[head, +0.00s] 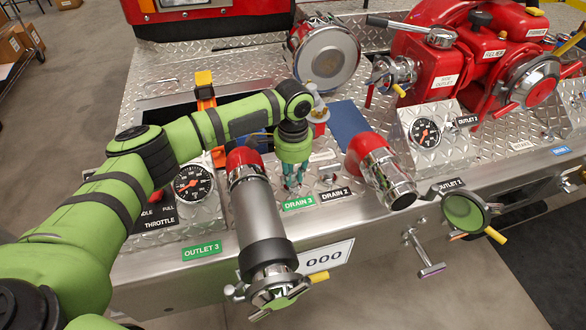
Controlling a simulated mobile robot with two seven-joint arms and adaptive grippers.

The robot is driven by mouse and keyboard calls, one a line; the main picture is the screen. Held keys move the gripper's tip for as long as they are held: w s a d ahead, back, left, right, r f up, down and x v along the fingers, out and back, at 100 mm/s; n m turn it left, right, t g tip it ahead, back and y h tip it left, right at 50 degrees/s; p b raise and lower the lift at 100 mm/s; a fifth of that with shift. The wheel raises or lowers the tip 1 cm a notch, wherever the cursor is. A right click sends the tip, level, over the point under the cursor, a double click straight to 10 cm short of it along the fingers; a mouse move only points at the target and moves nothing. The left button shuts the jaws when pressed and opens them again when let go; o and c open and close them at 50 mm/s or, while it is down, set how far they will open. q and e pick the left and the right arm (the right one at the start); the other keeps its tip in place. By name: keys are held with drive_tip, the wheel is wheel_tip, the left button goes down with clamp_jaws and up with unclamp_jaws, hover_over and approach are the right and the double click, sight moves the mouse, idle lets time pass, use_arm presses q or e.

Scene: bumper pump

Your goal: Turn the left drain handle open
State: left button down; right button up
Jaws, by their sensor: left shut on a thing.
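My left gripper (292,184) points down at the panel, just above the green DRAIN 3 label (298,203). Its teal fingers are shut on the left drain handle, which is mostly hidden behind them, so I cannot tell how far it is turned. To the right, the other drain handle (328,179) sits above the black DRAIN 2 label (335,193), apart from my gripper. My right gripper is not in view.
The large outlet 3 pipe (262,212) stands close to the left of my gripper. A red and chrome outlet pipe (382,170) is to the right. A throttle gauge (193,184) is at left. A blue panel (348,122) lies behind the drains.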

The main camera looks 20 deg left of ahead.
use_arm(q)
drive_tip(key=n+p, duration=0.2)
drive_tip(key=p, duration=0.1)
drive_tip(key=n+p, duration=0.5)
drive_tip(key=p, duration=0.2)
drive_tip(key=shift+w+d+r+n, duration=0.1)
drive_tip(key=shift+d+r+n, duration=0.05)
drive_tip(key=shift+r+n, duration=0.15)
drive_tip(key=n+p, duration=0.3)
drive_tip(key=n, duration=0.1)
drive_tip(key=shift+w+f+n, duration=0.1)
drive_tip(key=shift+n, duration=0.2)
drive_tip(key=n+p, duration=0.1)
drive_tip(key=n, duration=0.2)
drive_tip(key=shift+w+p, duration=0.1)
drive_tip(key=shift+p, duration=0.3)
drive_tip(key=shift+w+n+p, duration=0.1)
drive_tip(key=shift+n+p, duration=0.2)
drive_tip(key=shift+n, duration=0.5)
drive_tip(key=shift+f, duration=0.1)
drive_tip(key=c, duration=1.1)
unclamp_jaws()
drive_tip(key=shift+c, duration=0.2)
